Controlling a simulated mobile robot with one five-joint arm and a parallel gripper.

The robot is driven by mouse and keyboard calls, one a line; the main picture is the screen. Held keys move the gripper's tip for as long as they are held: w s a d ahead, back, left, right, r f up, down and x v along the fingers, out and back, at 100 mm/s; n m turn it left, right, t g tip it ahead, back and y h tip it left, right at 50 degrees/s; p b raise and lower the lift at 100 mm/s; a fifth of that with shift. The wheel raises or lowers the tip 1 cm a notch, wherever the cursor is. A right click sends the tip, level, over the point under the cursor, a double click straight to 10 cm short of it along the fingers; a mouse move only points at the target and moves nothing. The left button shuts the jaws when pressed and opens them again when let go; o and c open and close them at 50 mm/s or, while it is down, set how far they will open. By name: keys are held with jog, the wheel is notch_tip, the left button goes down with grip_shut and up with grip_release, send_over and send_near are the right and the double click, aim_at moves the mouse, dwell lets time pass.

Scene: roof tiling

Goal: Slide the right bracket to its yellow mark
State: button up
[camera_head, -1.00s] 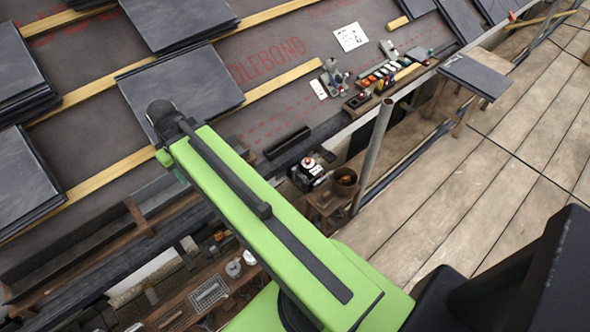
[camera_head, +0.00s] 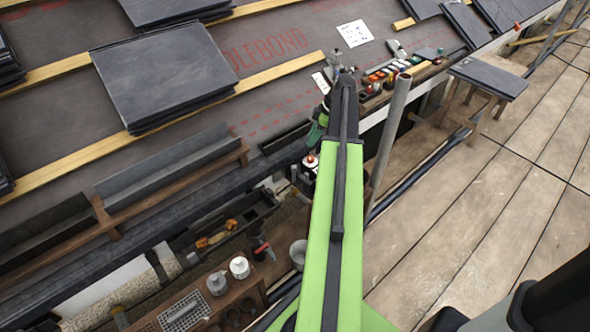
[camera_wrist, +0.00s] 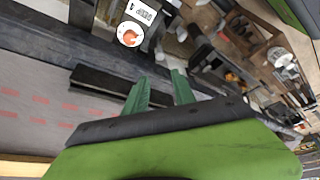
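My gripper (camera_head: 317,128) is at the far end of my green arm in the head view, near the roof's lower edge. In the wrist view its two green fingers (camera_wrist: 158,86) stand apart with nothing between them. A short dark channel piece (camera_head: 285,137) lies beside the gripper; a dark channel (camera_wrist: 110,86) also shows left of the fingers in the wrist view. A brown rail with upright ends (camera_head: 105,217) holds grey troughs (camera_head: 165,165) at the left. I cannot tell which part is the right bracket, and I cannot make out a yellow mark.
A device with a red button (camera_head: 311,160) stands beside my arm, partly hidden. A metal pole (camera_head: 388,135) rises just right of it. A tile stack (camera_head: 165,72) lies on the roof battens. Tools and tins (camera_head: 239,267) crowd the lower shelf. The plank deck (camera_head: 480,210) is mostly clear.

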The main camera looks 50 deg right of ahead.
aim_at(295, 166)
jog(key=b+x, duration=0.7)
jog(key=x, duration=0.1)
jog(key=b+x, duration=0.7)
jog(key=x, duration=0.1)
jog(key=shift+s+f, duration=0.15)
jog(key=shift+s, duration=0.05)
jog(key=shift+w+a+f+b, duration=0.1)
jog(key=shift+w+f+b, duration=0.15)
jog(key=shift+f+b, duration=0.25)
jog(key=shift+r, duration=0.2)
jog(key=shift+c, duration=0.2)
grip_shut()
